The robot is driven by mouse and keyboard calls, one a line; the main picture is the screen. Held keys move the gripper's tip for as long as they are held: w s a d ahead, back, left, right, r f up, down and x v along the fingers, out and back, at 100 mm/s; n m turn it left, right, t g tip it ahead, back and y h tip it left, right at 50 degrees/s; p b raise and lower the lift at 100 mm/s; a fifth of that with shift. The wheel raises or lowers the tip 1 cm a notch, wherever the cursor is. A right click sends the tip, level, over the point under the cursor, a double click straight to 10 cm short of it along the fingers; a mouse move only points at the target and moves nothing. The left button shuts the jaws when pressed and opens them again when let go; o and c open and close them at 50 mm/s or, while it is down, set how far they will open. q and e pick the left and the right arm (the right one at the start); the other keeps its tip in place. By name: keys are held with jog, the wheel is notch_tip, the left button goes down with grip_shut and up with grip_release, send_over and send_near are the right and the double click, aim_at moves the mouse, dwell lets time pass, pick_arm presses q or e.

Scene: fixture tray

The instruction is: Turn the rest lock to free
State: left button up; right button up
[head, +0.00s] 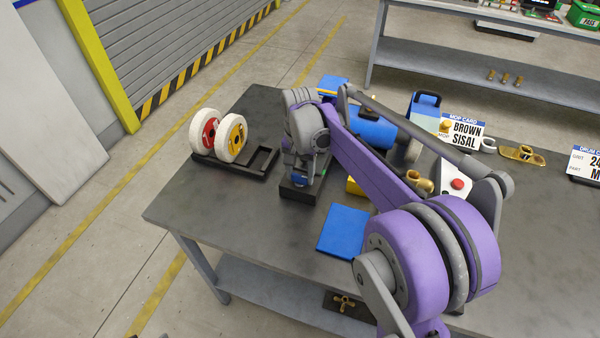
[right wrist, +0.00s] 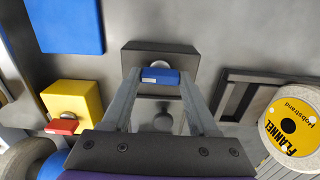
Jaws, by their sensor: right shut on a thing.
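A dark block (right wrist: 158,58) stands on the table with a blue handle (right wrist: 160,76) at its near edge in the right wrist view; I take this for the rest lock. My right gripper (right wrist: 160,84) has one finger on each side of the blue handle and is shut on it. In the head view the right gripper (head: 302,178) reaches down over the dark block (head: 298,192), and its fingers and wrist hide most of the handle. No lock marking can be read. My left gripper is not in view.
A yellow block (right wrist: 72,95) with a red tab (right wrist: 61,127) stands close by. A black frame (head: 258,166) holds white reels (head: 206,127) to the left. A blue pad (head: 343,231) lies in front. The table's front-left corner (head: 185,208) is bare.

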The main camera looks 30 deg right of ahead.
aim_at(300, 176)
jog(key=o, duration=1.4)
jog(key=shift+r, duration=0.1)
notch_tip(300, 176, up, 11)
jog(key=shift+f+p, duration=0.2)
jog(key=shift+p, duration=0.15)
jog(key=s+a+f+n+t, duration=0.1)
jog(key=s+a+f+n, duration=0.2)
jog(key=s, duration=0.4)
jog(key=s+a+f+n+t, duration=0.2)
jog(key=s+a+f+n, duration=0.1)
jog(key=s+f, duration=0.3)
jog(key=s+a+f+n+t, duration=0.2)
jog(key=s+a+f+n, duration=0.2)
jog(key=s, duration=0.4)
jog(key=shift+a+f, duration=0.3)
jog(key=shift+f, duration=0.35)
